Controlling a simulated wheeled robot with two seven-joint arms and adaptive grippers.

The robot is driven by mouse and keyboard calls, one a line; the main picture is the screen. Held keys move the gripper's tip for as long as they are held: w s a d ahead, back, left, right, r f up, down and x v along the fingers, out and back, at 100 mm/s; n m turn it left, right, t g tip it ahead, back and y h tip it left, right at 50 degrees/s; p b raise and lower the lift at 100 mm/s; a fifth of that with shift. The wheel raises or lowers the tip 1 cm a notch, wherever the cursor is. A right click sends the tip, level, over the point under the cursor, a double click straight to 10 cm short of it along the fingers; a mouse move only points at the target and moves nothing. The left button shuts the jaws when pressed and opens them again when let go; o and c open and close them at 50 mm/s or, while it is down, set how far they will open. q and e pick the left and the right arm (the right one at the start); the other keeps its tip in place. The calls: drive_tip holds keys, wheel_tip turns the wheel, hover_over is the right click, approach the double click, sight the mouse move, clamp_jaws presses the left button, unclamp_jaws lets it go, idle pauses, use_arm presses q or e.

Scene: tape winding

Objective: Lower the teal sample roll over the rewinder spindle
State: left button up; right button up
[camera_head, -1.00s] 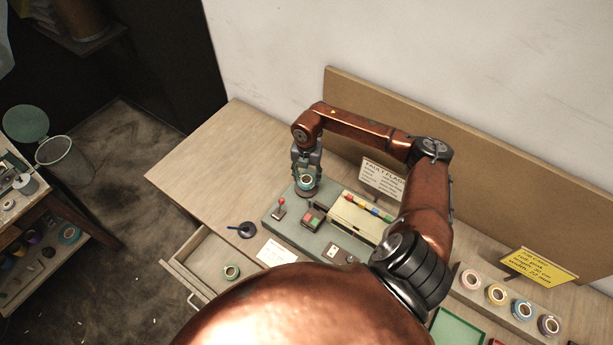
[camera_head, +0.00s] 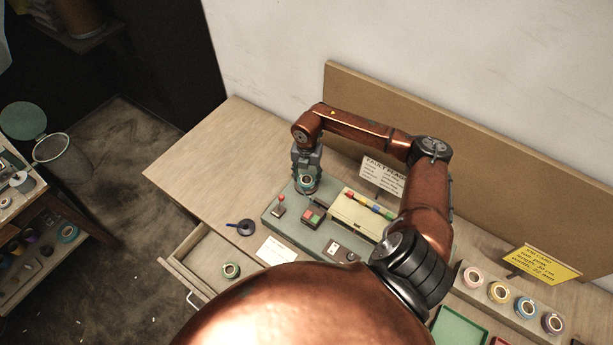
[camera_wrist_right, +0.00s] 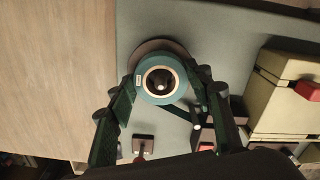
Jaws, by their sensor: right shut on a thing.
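The teal sample roll (camera_head: 306,182) is in my right gripper (camera_head: 307,177), at the left end of the grey-green machine base. In the right wrist view the teal roll (camera_wrist_right: 149,97) has a pale core, and both fingers of the right gripper (camera_wrist_right: 160,90) are shut on its sides. The dark tip of the rewinder spindle (camera_wrist_right: 159,82) shows inside the core, so the roll looks around it or right above it. A round plate (camera_wrist_right: 150,49) shows partly behind the roll. How far down the roll sits is hidden. My left gripper is not in view.
A sign (camera_head: 383,177) stands behind.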

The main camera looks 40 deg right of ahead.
drive_tip(key=o, duration=1.1)
drive_tip(key=shift+o, duration=0.7)
drive_tip(key=shift+o, duration=1.1)
drive_tip(key=shift+r, duration=0.1)
drive_tip(key=shift+r+p, duration=2.15)
drive_tip(key=shift+r, duration=1.25)
